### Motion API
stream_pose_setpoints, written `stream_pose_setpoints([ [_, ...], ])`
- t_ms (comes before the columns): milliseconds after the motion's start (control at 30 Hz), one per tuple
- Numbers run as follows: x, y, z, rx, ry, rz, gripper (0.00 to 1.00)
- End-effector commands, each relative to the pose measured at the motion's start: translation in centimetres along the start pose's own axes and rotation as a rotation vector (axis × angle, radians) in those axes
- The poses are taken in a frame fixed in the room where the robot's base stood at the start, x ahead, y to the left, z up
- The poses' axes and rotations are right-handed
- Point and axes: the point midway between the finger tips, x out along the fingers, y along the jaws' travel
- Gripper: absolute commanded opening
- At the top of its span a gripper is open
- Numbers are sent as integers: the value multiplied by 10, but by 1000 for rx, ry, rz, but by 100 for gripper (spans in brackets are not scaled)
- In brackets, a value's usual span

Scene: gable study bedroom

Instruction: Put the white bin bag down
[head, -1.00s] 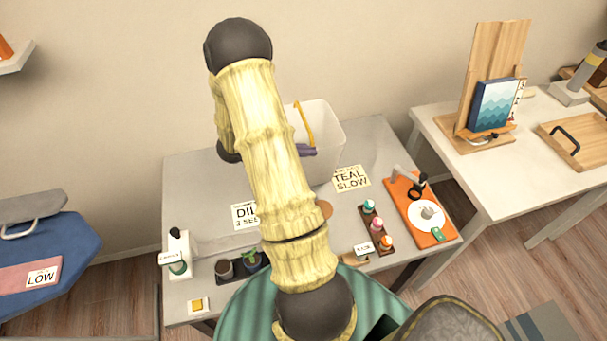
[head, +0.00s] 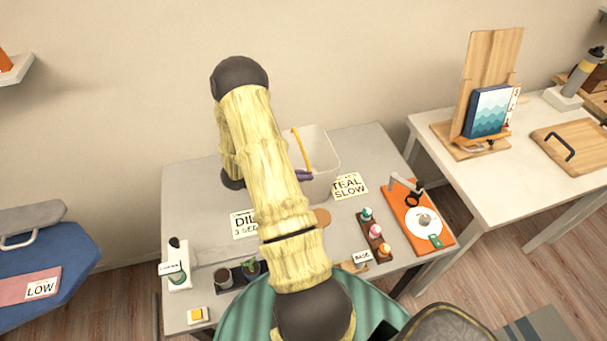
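The white bin bag (head: 325,155) is a pale, open-topped, box-like shape with a yellow band (head: 302,148) along it. It is over the back middle of the grey table (head: 200,205), partly behind my arm. The purple-grey tip of my gripper (head: 303,175) shows at the lower end of the yellow band, against the bag. The rest of the gripper is hidden by my arm. The bag moves with the arm, so the gripper appears shut on it. Whether the bag's base touches the table cannot be told.
A "TEAL SLOW" card (head: 349,187) lies right beside the bag. A rack of small bottles (head: 374,236) and an orange board (head: 418,215) stand further right. Small pots (head: 223,275) and a white dispenser (head: 178,268) are at front left. The table's back left is clear.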

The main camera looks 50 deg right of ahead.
Motion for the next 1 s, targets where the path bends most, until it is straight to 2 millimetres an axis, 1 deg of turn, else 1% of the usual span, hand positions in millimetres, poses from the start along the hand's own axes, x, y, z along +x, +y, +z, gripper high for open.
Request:
stream_pose_setpoints([
  [300,1,0,2,2,1,-1,0],
  [367,1,0,2,1,0,-1,10],
  [400,1,0,2,1,0,-1,18],
  [433,1,0,2,1,0,-1,24],
  [667,1,0,2,1,0,-1,24],
  [800,-1,0,-2,1,0,0,24],
  [933,-13,-1,1,1,-1,-4,24],
  [1000,-24,-1,2,2,-2,-6,24],
])
